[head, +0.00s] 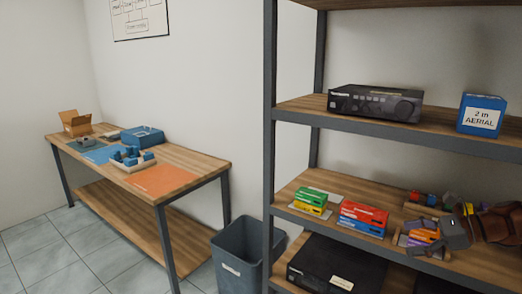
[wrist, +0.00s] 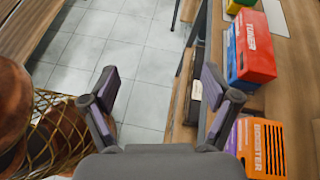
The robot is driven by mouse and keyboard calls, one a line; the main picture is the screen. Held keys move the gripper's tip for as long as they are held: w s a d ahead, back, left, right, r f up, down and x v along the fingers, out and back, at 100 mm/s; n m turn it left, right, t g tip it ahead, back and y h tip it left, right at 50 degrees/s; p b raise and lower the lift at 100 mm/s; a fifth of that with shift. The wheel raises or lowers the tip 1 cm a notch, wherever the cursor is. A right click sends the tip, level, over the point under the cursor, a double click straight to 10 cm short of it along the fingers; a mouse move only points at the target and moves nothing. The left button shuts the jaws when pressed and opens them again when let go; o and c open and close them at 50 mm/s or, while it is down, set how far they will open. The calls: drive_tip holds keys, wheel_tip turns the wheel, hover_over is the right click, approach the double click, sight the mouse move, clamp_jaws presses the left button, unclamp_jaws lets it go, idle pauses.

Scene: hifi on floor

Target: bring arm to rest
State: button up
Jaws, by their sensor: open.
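My gripper (head: 412,237) is at the right of the head view, in front of the middle shelf, with its fingers toward the left. An orange and purple BOOSTER box (wrist: 266,148) is close to the right of the right finger. A red TUNER box (wrist: 254,48) with a blue box (wrist: 231,52) lies beyond it; the red box also shows in the head view (head: 364,212).
The shelf unit (head: 269,150) carries a black device (head: 375,103), a blue AERIAL box (head: 481,114) and green and yellow boxes (head: 311,201). A grey bin (head: 240,262) stands between it and a workbench (head: 205,158). Brown rounded shapes behind mesh (wrist: 40,115) are close left of my gripper.

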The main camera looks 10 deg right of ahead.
drive_tip(key=s+a+n+g+h, duration=0.2)
drive_tip(key=s+a+n+g, duration=0.3)
drive_tip(key=a, duration=0.7)
drive_tip(key=s+a+n+g+h, duration=0.15)
drive_tip(key=s+a+n, duration=0.5)
drive_tip(key=a, duration=0.65)
drive_tip(key=s+f+n+g+h+p, duration=0.1)
drive_tip(key=s+f+n+h, duration=0.1)
drive_tip(key=s+n, duration=0.4)
drive_tip(key=s+f+n+g+h, duration=0.1)
drive_tip(key=s+f+n+h, duration=0.2)
drive_tip(key=s, duration=1)
drive_tip(key=n+h, duration=0.2)
drive_tip(key=shift+a+f+n+p, duration=0.25)
drive_tip(key=shift+f+n+p, duration=0.05)
drive_tip(key=shift+n+p, duration=0.1)
drive_tip(key=shift+d, duration=0.1)
